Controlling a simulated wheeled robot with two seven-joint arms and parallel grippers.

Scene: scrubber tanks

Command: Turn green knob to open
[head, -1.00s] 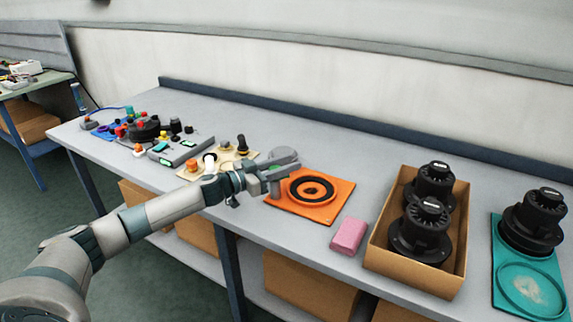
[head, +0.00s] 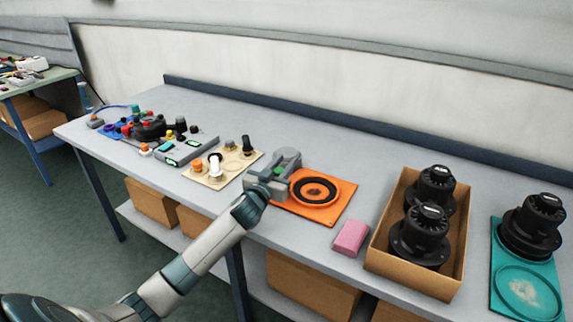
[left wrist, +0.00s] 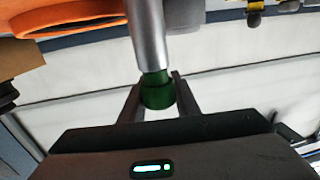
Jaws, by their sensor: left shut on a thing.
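The green knob (left wrist: 157,95) sits at the end of a grey cylindrical stem (left wrist: 148,35) in the left wrist view. My left gripper (left wrist: 157,100) has one finger on each side of the knob and is shut on it. In the head view my left gripper (head: 272,181) is at the grey fixture (head: 288,156) beside the orange plate. A small patch of green (head: 280,169) shows there, and the gripper hides most of the knob. I cannot tell how far the knob is turned. My right gripper is not in view.
The orange plate (head: 338,212) with a black ring lies right of the fixture. A pink block (head: 350,237) and a cardboard box (head: 372,263) with black round units stand farther right. A beige plate (head: 236,170) with knobs lies to the left.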

